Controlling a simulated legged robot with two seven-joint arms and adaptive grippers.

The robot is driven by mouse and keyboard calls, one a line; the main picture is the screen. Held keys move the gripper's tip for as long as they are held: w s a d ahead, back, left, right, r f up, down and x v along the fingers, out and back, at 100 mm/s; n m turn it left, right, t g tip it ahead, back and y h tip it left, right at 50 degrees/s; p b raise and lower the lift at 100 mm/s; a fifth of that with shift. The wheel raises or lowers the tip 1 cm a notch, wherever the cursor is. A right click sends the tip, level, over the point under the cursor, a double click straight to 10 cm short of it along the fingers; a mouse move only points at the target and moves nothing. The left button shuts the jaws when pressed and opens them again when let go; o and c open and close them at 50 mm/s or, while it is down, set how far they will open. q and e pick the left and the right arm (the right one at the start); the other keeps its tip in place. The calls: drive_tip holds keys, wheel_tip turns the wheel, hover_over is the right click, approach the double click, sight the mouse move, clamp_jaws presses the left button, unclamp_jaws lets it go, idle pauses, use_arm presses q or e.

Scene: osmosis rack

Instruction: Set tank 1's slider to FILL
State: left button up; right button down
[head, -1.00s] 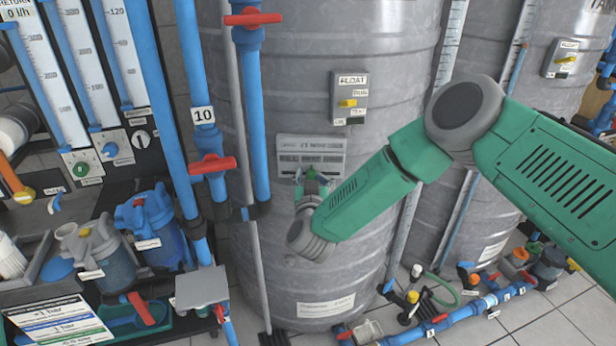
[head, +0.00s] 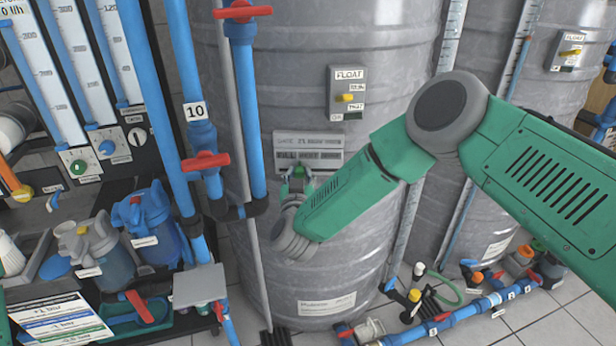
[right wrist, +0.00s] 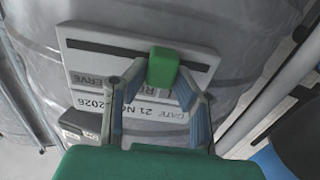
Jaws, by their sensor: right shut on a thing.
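A grey slider plate (head: 322,145) is fixed to the front of the large grey ribbed tank (head: 290,80). In the right wrist view the plate (right wrist: 92,68) appears upside down, with a dark horizontal slot and a green slider knob (right wrist: 162,67) in it. The knob sits right of the slot's middle in that view. My right gripper (head: 298,181) is at the plate's lower edge, its two fingers closed on either side of the knob. My left gripper is not in view.
A float box (head: 347,93) with a yellow switch sits above the plate. Blue pipes with red valve handles (head: 205,161) stand close on the left. A second grey tank (head: 490,80) stands right. Pipes and small fittings (head: 455,318) lie on the floor.

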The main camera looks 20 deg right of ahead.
drive_tip(key=shift+w+a+r, duration=0.1)
drive_tip(key=shift+w+r, duration=0.25)
drive_tip(key=shift+r, duration=0.05)
drive_tip(key=c, duration=1.6)
unclamp_jaws()
drive_tip(key=shift+a, duration=0.25)
drive_tip(key=shift+o, duration=1.4)
drive_tip(key=shift+w+a+f, duration=0.1)
drive_tip(key=shift+a, duration=0.2)
drive_tip(key=shift+s+d+f, duration=0.15)
drive_tip(key=shift+s+d, duration=0.15)
drive_tip(key=shift+d, duration=0.1)
drive_tip(key=v, duration=1.1)
drive_tip(key=shift+s+a, duration=0.15)
drive_tip(key=shift+a, duration=0.1)
